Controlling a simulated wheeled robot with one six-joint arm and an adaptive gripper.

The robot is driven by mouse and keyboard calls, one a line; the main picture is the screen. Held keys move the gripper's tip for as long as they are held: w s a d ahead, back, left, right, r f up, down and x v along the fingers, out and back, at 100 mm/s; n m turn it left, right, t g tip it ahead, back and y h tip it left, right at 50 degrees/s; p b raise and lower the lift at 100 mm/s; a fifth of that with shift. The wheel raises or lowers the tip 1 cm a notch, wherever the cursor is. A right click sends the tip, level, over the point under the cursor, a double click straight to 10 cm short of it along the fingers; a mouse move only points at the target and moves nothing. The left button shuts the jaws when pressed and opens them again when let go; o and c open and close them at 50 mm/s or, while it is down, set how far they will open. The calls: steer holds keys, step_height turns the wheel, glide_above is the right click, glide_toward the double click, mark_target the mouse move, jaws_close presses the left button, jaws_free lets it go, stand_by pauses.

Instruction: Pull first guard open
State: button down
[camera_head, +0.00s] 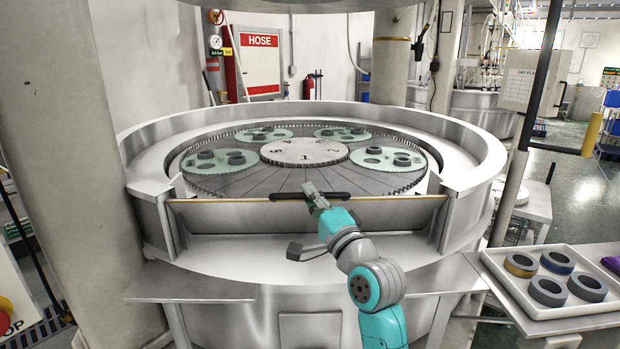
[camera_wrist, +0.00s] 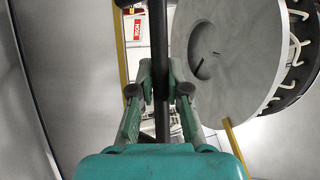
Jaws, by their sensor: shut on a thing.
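The first guard (camera_head: 240,217) is a low metal panel with a yellow top edge across the front opening of the round lapping machine. A black bar handle (camera_head: 281,196) runs along its top edge. My gripper (camera_head: 312,190) is at the right half of this handle. In the wrist view my gripper (camera_wrist: 160,88) has its two fingers closed on the dark handle bar (camera_wrist: 161,117), which passes between them. The guard stands upright and fills the gap between the rim ends. Part of the handle is hidden behind my fingers.
Behind the guard lies the toothed lapping plate (camera_head: 300,178) with several green carriers holding dark rings. A white tray (camera_head: 515,292) with several rings stands at the right. A flat ledge (camera_head: 190,289) juts out at the front left. A grey column (camera_head: 75,150) stands at the left.

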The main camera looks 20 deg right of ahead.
steer(key=shift+s+a+f, duration=0.3)
steer(key=shift+s+f, duration=1.05)
steer(key=shift+f, duration=1.15)
steer(key=shift+s+a+f, duration=0.35)
steer(key=shift+s+f, duration=1.05)
steer(key=shift+f, duration=1.15)
steer(key=shift+s+a+f, duration=0.3)
steer(key=shift+s+f, duration=1.05)
steer(key=shift+f, duration=1.15)
steer(key=c, duration=1.2)
jaws_free()
steer(key=shift+w, duration=0.1)
steer(key=shift+o, duration=0.3)
steer(key=shift+r, duration=0.1)
steer(key=v, duration=1.2)
